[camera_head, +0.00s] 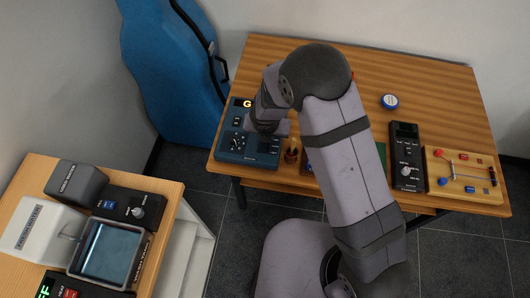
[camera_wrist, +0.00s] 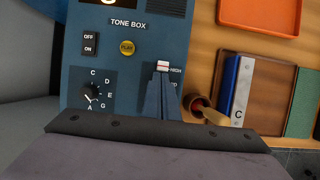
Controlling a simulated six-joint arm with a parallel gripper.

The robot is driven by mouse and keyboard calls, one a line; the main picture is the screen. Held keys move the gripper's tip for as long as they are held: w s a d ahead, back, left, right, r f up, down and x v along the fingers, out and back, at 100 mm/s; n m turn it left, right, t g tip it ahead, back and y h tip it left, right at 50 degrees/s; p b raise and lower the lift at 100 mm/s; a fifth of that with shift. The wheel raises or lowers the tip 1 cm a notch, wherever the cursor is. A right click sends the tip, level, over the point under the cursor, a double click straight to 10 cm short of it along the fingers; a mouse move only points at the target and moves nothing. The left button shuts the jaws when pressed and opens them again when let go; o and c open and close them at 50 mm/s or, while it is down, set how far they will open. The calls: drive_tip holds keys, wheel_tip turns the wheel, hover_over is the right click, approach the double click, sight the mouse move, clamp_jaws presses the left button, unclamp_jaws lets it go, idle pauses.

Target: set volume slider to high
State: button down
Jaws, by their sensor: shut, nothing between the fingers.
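The blue tone box (camera_wrist: 115,55) fills the left of the wrist view; in the head view the tone box (camera_head: 235,147) stands at the table's left front. Its volume slider has a white and red cap (camera_wrist: 163,65), level with the HIGH label. A lower label is partly covered by my fingers. My gripper (camera_wrist: 161,76) is shut and empty, its tips pointing down at the box right by the cap, on its lower side in the picture. Whether they touch is unclear. In the head view, my arm hides the slider.
The tone box also has a yellow PLAY button (camera_wrist: 127,47), an ON/OFF switch (camera_wrist: 89,43) and a letter dial (camera_wrist: 91,92). Right of it are a small brown pot (camera_wrist: 198,103), a wooden tray (camera_wrist: 226,62) with books, and an orange tray (camera_wrist: 262,12).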

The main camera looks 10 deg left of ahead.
sight(268, 146)
drive_tip(key=shift+s+f+b, duration=0.2)
drive_tip(key=shift+s+b, duration=0.4)
drive_tip(key=shift+b, duration=0.25)
drive_tip(key=shift+s+b, duration=0.95)
drive_tip(key=shift+s, duration=0.3)
drive_tip(key=p+v, duration=0.3)
drive_tip(key=v, duration=0.7)
drive_tip(key=shift+s+r+p, duration=0.2)
drive_tip(key=shift+p, duration=0.15)
